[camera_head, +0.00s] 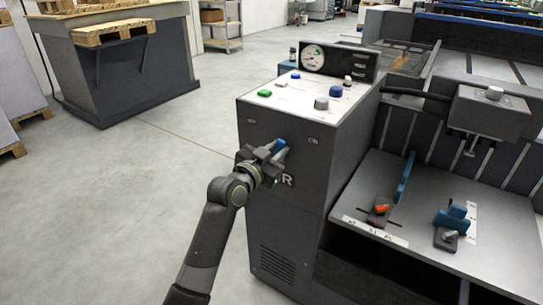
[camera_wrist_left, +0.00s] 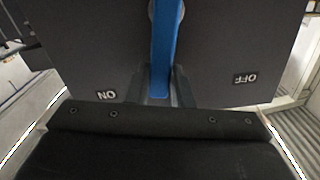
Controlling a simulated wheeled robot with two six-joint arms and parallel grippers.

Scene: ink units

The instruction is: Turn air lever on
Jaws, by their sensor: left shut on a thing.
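The air lever is a blue handle on the dark front face of the machine cabinet; its tip (camera_head: 281,143) shows just past my left gripper (camera_head: 264,158) in the head view. In the left wrist view the blue lever (camera_wrist_left: 163,50) stands between the two fingers of the left gripper (camera_wrist_left: 163,88), which are shut on it. A round pivot shows partly behind its upper end. The wrist view is upside down: the ON label (camera_wrist_left: 106,95) is at left and the OFF label (camera_wrist_left: 245,79) at right. The lever lies between the labels. My right gripper is not seen.
The cabinet top (camera_head: 300,97) carries coloured buttons, knobs and a pressure gauge (camera_head: 313,57). To its right is a machine bed with an orange-tipped lever (camera_head: 381,207) and blue guides. Open floor (camera_head: 130,200) lies to the left.

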